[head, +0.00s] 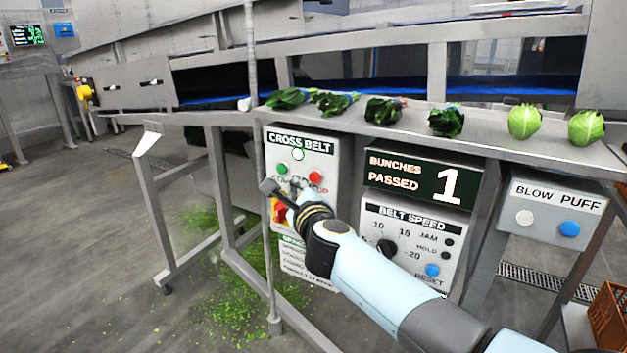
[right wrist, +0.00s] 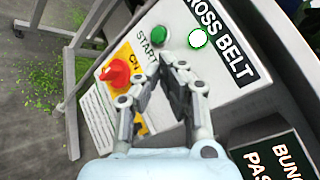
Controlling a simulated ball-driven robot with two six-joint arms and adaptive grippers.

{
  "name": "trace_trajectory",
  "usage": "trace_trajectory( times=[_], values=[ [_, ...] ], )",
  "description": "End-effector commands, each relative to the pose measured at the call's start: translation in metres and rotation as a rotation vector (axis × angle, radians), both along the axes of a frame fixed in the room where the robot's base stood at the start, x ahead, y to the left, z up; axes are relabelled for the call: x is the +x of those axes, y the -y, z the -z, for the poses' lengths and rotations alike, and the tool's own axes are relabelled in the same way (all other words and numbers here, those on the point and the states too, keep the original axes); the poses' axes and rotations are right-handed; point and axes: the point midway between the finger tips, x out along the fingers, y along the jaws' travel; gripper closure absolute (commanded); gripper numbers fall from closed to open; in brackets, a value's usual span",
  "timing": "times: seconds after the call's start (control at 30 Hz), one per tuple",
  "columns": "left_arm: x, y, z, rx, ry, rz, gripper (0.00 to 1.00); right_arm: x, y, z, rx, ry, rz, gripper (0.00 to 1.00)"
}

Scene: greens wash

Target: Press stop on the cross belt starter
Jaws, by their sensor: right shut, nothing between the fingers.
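The cross belt starter (head: 301,144) is a pale panel on the frame below the steel ledge. It carries a lit white lamp (head: 298,154), a green start button (head: 282,169) and a red stop button (head: 316,177). A red knob on a yellow plate (head: 279,210) sits lower, partly behind my right gripper (head: 268,188). The gripper is shut and empty, in front of the panel. In the right wrist view the fingers (right wrist: 172,68) cover the red button's place, beside the green button (right wrist: 160,36), white lamp (right wrist: 198,39) and red knob (right wrist: 116,73). Contact cannot be told.
A bunches passed display (head: 421,182) reads 1. The belt speed box (head: 413,222) is below it, partly behind my right arm, with the blow puff box (head: 552,207) to the right. Several greens (head: 446,122) lie on the ledge (head: 480,148). Green scraps (head: 245,290) litter the floor.

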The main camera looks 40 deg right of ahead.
Motion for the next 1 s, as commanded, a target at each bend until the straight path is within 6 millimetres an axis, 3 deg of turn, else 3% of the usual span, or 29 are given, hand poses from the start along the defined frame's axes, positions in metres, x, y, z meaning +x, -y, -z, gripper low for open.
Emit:
trace_trajectory(
  times=[0.3,1.0],
  values=[
    [0.000,0.000,-0.001,0.000,0.000,0.000,0.47,0.010,0.024,-0.001,0.000,0.001,0.001,1.00],
    [0.000,0.000,-0.001,0.000,0.000,0.000,0.47,0.011,0.026,0.000,0.001,0.001,0.001,1.00]
  ],
)
